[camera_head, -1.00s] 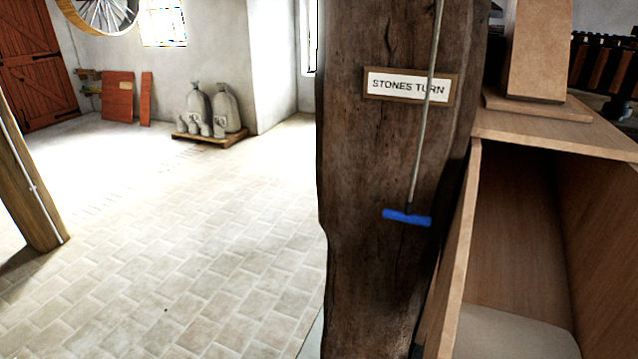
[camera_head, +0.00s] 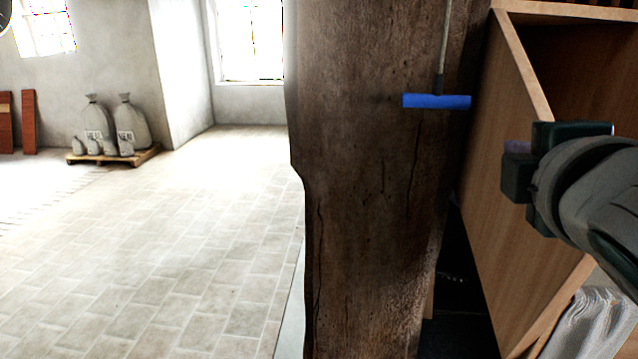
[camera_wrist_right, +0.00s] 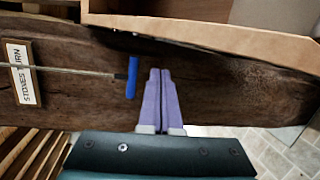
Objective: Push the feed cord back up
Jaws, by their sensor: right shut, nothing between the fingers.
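The feed cord (camera_head: 444,45) hangs in front of a dark wooden post (camera_head: 370,180) and ends in a blue crossbar handle (camera_head: 437,101). In the right wrist view the cord (camera_wrist_right: 80,71) runs past the sign (camera_wrist_right: 20,73) to the blue handle (camera_wrist_right: 132,77). My right gripper (camera_head: 516,150) is at the right of the head view, lower than the handle and to its right. Its purple fingers (camera_wrist_right: 160,75) are shut and empty, just beside the handle in the wrist view; I see no contact. My left gripper is not in view.
A wooden bin (camera_head: 510,190) stands right of the post, close to my right gripper. A white sack (camera_head: 600,325) lies low at the right. Grey sacks (camera_head: 125,125) stand on a pallet by the far wall. The tiled floor (camera_head: 170,255) at left is clear.

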